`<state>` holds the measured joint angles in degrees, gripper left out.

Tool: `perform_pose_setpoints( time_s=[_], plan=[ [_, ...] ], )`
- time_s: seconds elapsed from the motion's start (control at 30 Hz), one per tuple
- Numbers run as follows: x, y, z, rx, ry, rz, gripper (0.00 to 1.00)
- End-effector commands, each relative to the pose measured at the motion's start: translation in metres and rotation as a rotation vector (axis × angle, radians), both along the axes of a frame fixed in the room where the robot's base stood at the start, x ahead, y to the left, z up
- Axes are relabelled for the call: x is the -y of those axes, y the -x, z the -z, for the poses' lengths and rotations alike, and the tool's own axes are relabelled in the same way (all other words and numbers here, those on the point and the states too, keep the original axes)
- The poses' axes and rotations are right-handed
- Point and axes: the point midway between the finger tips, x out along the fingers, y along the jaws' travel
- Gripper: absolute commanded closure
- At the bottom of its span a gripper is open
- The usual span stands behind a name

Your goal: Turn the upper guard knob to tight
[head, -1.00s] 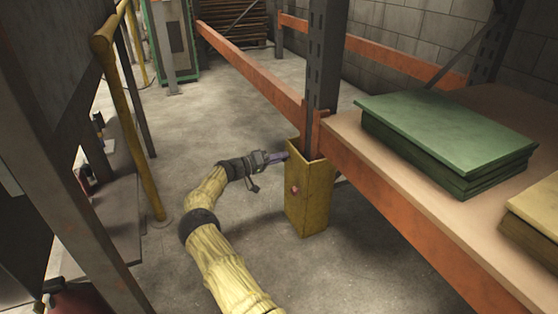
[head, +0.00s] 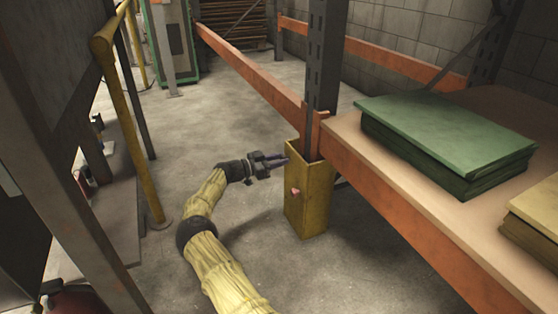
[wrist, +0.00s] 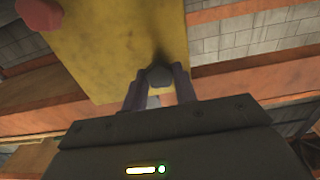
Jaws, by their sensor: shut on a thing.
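The yellow guard (head: 309,205) stands upright around the foot of the dark rack post in the head view. A dark grey, faceted knob (wrist: 159,76) sits at the guard's edge in the wrist view. My gripper (wrist: 160,82) has its two fingers on either side of this knob and is shut on it. In the head view my gripper (head: 286,160) reaches the upper left part of the guard, and the knob is too small or hidden there to make out. A second, red knob (head: 295,191) is lower on the guard; it also shows at the top left of the wrist view (wrist: 40,13).
Orange rack beams (head: 262,80) run behind and right of the guard. A shelf (head: 400,165) with green boards (head: 445,135) is on the right. A yellow rail (head: 145,160) stands left. Bare floor lies between.

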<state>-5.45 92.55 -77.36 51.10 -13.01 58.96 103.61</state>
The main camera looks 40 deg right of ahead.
Motion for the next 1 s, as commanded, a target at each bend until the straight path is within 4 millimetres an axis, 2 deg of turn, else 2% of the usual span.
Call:
perform_pose_setpoints(
  time_s=[0.4, 0.93, 0.97, 1.0],
  plan=[
    [-0.0023, -0.0011, 0.0035, 0.233, 0.052, -0.003, 0.95],
    [-0.0014, 0.0004, 0.0036, 0.266, 0.059, 0.001, 0.95],
    [-0.0013, 0.0005, 0.0035, 0.266, 0.059, 0.001, 0.68],
    [-0.0012, 0.0004, 0.0034, 0.266, 0.059, 0.001, 0.60]
  ],
)
